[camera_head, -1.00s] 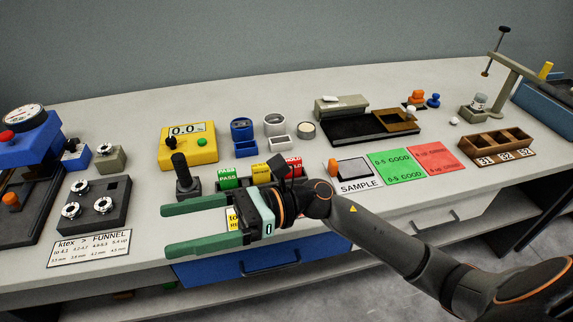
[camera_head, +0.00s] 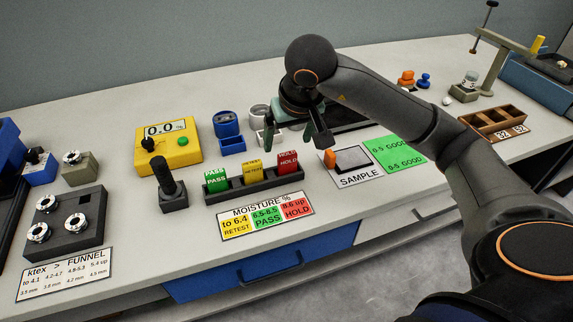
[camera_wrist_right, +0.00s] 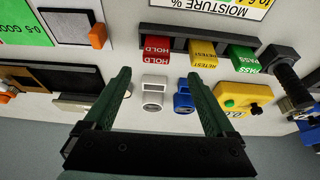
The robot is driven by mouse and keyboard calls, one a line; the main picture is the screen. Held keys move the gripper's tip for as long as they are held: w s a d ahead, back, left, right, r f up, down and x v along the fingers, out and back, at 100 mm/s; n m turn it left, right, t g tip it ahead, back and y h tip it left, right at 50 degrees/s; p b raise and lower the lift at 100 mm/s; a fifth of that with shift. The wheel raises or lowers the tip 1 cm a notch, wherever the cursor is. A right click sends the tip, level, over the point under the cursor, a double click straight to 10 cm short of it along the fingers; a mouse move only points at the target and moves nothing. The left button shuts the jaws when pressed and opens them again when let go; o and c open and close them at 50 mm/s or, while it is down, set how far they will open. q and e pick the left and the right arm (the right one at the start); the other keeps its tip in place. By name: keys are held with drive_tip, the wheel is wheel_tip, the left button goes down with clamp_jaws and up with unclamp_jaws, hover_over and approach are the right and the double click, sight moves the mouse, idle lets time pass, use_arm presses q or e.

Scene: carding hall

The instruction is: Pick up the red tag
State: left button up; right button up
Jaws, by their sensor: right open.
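The red tag (camera_head: 288,161), marked HOLD, stands in the right end of a dark rack (camera_head: 252,186) on the bench. It also shows in the right wrist view (camera_wrist_right: 157,47), just beyond the fingertips and between their lines. My right gripper (camera_head: 294,137) points down behind and above the red tag. In the right wrist view its green fingers (camera_wrist_right: 158,78) are spread, with nothing held. A yellow RETEST tag (camera_head: 252,171) and a green PASS tag (camera_head: 215,180) stand in the same rack. My left gripper is not in view.
A moisture card (camera_head: 266,215) lies in front of the rack. A black-handled device (camera_head: 172,188) stands left of it, with a yellow meter (camera_head: 168,146) behind. A sample card (camera_head: 354,170) with an orange knob lies to the right. Blue and white containers stand behind the rack.

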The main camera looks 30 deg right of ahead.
sight(288, 155)
drive_tip(key=x, duration=0.3)
drive_tip(key=shift+s+d+x, duration=0.1)
drive_tip(key=shift+s+x, duration=0.05)
drive_tip(key=shift+x, duration=1.15)
drive_tip(key=shift+s+d+x, duration=0.15)
drive_tip(key=shift+x, duration=1.1)
drive_tip(key=shift+c, duration=0.2)
clamp_jaws()
